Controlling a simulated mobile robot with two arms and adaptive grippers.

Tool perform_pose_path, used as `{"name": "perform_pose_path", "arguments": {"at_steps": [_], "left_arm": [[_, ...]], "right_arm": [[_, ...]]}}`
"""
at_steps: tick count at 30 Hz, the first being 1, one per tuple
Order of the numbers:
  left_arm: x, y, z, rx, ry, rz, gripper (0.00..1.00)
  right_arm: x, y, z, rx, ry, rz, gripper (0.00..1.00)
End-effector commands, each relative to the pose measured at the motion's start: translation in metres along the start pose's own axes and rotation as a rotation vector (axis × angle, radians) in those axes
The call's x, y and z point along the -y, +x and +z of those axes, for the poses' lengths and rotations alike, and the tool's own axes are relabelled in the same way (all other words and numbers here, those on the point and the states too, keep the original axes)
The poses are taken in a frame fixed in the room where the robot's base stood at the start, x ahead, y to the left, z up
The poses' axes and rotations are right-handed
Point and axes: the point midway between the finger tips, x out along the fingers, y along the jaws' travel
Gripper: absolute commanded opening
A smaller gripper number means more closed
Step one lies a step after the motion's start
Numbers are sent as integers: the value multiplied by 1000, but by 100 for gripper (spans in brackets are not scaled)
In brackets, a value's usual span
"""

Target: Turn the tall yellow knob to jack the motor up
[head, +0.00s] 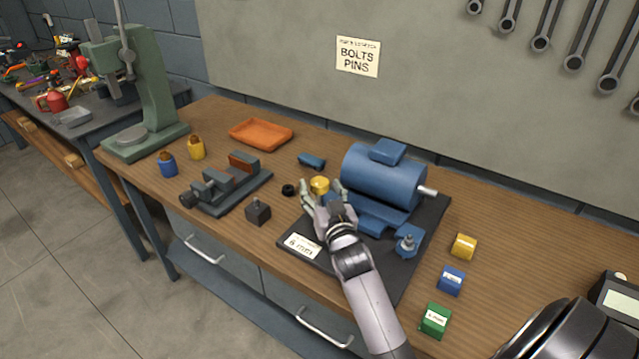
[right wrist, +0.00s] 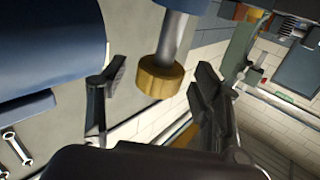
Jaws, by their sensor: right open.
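The tall yellow knob (head: 320,185) stands at the left end of the blue motor's base, on top of a post. In the right wrist view the knob (right wrist: 160,77) shows brass-coloured on a grey shaft, between the two open fingers and apart from both. My right gripper (head: 323,196) is open around the knob and comes in from the front; in the right wrist view its fingers (right wrist: 150,85) show on both sides. The blue motor (head: 382,178) sits on a dark base plate (head: 427,238) to the right of the knob. My left gripper is not in view.
A grey vise (head: 228,185), a small dark block (head: 258,211) and an orange tray (head: 261,133) lie to the left. Yellow (head: 463,246), blue (head: 451,280) and green (head: 435,320) blocks stand at right. A green press (head: 143,90) stands at the far-left end.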

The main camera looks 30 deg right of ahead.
Motion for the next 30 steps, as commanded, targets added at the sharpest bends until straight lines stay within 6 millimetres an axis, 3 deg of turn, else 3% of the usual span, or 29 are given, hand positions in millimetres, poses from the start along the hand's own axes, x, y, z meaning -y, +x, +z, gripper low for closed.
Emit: {"name": "perform_pose_path", "arguments": {"at_steps": [6,14,30], "left_arm": [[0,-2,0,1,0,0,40],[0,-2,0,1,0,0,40],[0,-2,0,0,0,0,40]], "right_arm": [[0,16,0,0,0,0,60],[0,18,0,0,0,0,60],[0,17,0,1,0,0,25]]}}
